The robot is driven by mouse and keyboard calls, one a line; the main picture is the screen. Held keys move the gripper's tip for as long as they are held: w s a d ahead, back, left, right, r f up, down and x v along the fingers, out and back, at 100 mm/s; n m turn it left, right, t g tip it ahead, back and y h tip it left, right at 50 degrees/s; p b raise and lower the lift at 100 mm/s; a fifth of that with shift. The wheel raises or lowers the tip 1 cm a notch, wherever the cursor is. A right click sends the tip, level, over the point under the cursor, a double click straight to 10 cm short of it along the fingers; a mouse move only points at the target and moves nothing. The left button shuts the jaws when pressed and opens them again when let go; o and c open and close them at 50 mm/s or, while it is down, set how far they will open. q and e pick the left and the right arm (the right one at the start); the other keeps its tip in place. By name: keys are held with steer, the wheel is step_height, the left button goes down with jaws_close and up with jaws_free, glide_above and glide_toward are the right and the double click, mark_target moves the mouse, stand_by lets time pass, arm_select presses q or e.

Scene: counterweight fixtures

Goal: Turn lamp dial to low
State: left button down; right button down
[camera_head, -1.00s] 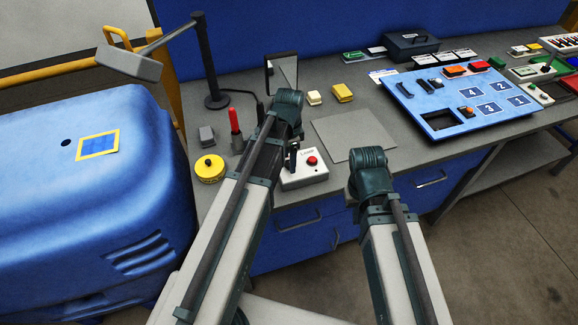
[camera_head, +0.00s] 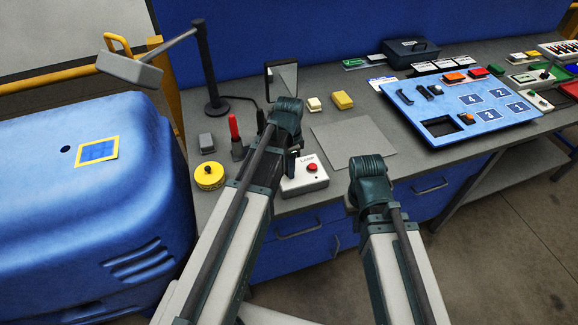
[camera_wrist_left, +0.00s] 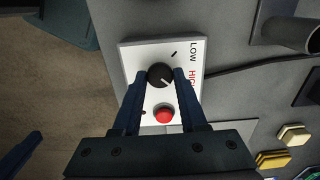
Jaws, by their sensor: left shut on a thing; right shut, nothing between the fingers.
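The lamp control box (camera_head: 305,182) is white, with a red button and the label LAMP, near the bench's front edge. In the left wrist view the box (camera_wrist_left: 132,55) carries LOW and HIGH lettering and a round black dial (camera_wrist_left: 160,73). The dial's white pointer mark slants toward the lower right of that picture, toward the HIGH side. My left gripper (camera_wrist_left: 160,78) is shut on the dial, one finger on each side. In the head view my left wrist hides the dial. My right gripper (camera_head: 350,208) is mostly hidden behind its wrist, in front of the bench, apart from the box.
A desk lamp with a grey head (camera_head: 130,70) stands on a black post at the back left. A yellow round knob (camera_head: 209,176), a red-topped tool (camera_head: 235,130) and a grey block stand left of the box. A grey mat (camera_head: 352,140) and blue board (camera_head: 455,135) lie right.

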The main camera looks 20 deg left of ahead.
arm_select(q)
steer(key=shift+n, duration=0.3)
steer(key=n, duration=0.3)
steer(key=shift+n, duration=0.4)
steer(key=n, duration=0.4)
steer(key=shift+n, duration=0.3)
steer(key=n, duration=0.4)
steer(key=shift+n, duration=2.5)
steer(key=shift+c, duration=2.3)
jaws_free()
